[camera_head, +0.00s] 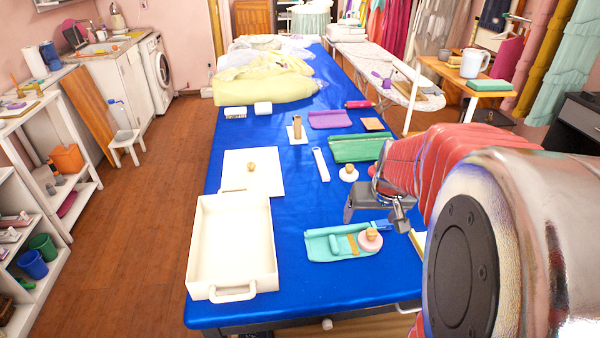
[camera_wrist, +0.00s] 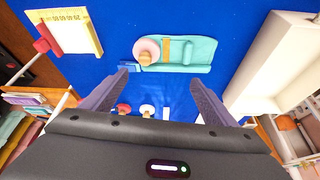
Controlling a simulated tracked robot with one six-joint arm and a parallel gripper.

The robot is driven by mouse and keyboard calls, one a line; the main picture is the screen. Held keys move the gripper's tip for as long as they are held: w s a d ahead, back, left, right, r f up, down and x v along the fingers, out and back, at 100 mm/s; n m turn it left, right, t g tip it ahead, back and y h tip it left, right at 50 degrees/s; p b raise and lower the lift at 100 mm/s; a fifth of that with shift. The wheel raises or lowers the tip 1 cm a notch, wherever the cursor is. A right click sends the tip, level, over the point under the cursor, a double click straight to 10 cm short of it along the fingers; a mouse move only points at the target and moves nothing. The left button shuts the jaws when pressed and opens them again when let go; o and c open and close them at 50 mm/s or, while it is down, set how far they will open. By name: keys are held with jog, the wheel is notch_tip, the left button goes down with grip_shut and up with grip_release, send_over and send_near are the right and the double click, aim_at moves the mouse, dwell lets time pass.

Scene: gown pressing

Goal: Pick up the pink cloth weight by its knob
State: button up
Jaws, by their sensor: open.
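The pink cloth weight (camera_head: 367,243) is a round pink disc with a tan wooden knob (camera_head: 371,234). It sits on the right end of a teal folded cloth (camera_head: 322,249) near the front of the blue table. In the wrist view the pink weight (camera_wrist: 139,47) and its knob (camera_wrist: 145,58) lie ahead of my gripper (camera_wrist: 161,77), slightly left of the middle between the fingers. My gripper is open and empty, with its fingers apart from the weight. In the head view my arm hides part of the gripper.
A white tray (camera_head: 194,248) with a handle stands left of the teal cloth. Another weight with a white disc (camera_head: 349,175) stands farther back by a green cloth (camera_head: 362,149). A ruler-marked pad (camera_wrist: 78,33) lies at the wrist view's upper left. Blue table (camera_head: 290,215) is bare between the tray and teal cloth.

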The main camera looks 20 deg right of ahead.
aim_at(372, 231)
jog(key=shift+m, duration=0.4)
jog(key=d, duration=0.1)
jog(key=d+f, duration=0.2)
jog(key=d, duration=0.1)
jog(key=shift+s, duration=0.15)
jog(key=shift+x, duration=4.35)
jog(key=shift+d, duration=0.1)
jog(key=shift+x, duration=2.55)
jog(key=c, duration=1.6)
